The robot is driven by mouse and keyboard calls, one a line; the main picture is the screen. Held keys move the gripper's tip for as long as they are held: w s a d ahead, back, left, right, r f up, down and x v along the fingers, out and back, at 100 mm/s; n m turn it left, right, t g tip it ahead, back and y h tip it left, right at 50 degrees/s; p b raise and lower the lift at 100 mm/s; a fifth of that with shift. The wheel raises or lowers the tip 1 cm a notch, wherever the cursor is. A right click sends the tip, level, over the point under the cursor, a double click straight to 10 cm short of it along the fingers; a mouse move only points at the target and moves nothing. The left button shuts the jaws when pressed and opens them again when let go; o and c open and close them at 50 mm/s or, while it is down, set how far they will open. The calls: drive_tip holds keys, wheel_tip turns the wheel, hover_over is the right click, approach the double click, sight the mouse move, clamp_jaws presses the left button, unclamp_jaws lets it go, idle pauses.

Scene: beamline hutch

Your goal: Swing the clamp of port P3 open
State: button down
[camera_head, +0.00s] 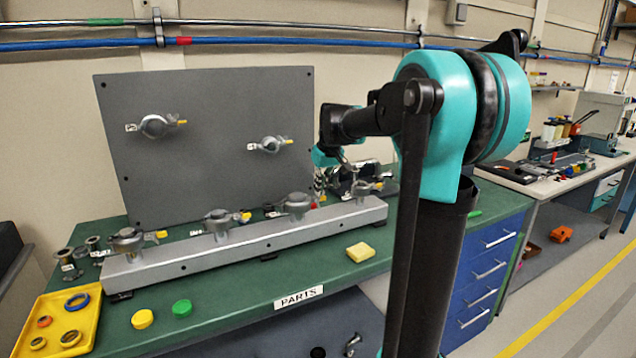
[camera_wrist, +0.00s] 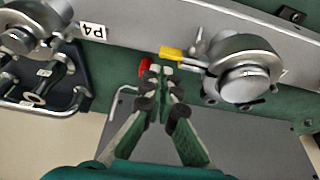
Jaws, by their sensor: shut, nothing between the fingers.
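A grey metal rail (camera_head: 250,242) carries a row of silver clamped ports. The third from the left (camera_head: 296,205), next to the one by the P4 label, fits P3, but I cannot read its label. In the wrist view this port's round silver clamp (camera_wrist: 245,72) is at right, its yellow-tipped lever (camera_wrist: 173,53) pointing left. The P4 label (camera_wrist: 92,28) lies left, beside another clamp (camera_wrist: 30,25). My gripper (camera_wrist: 155,70) is shut and empty, just below and left of the yellow tip, seemingly apart from it. In the head view my gripper (camera_head: 345,163) is partly hidden by its arm.
A grey upright panel (camera_head: 220,110) with two more clamps stands behind the rail. A red object (camera_wrist: 145,65) lies by my fingertips. A yellow tray (camera_head: 62,295) and a yellow block (camera_head: 361,250) lie on the green bench.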

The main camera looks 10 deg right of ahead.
drive_tip(key=shift+s+d, duration=0.2)
drive_tip(key=shift+s, duration=0.35)
drive_tip(key=shift+s, duration=0.1)
drive_tip(key=shift+s+d+m, duration=0.2)
drive_tip(key=shift+s+m, duration=0.4)
drive_tip(key=shift+s, duration=0.1)
drive_tip(key=s+a+m+h, duration=0.3)
drive_tip(key=s+m, duration=0.7)
drive_tip(key=s, duration=0.2)
drive_tip(key=shift+s+a+m+g+h, duration=0.3)
drive_tip(key=shift+s+g, duration=0.05)
drive_tip(key=shift+g, duration=0.05)
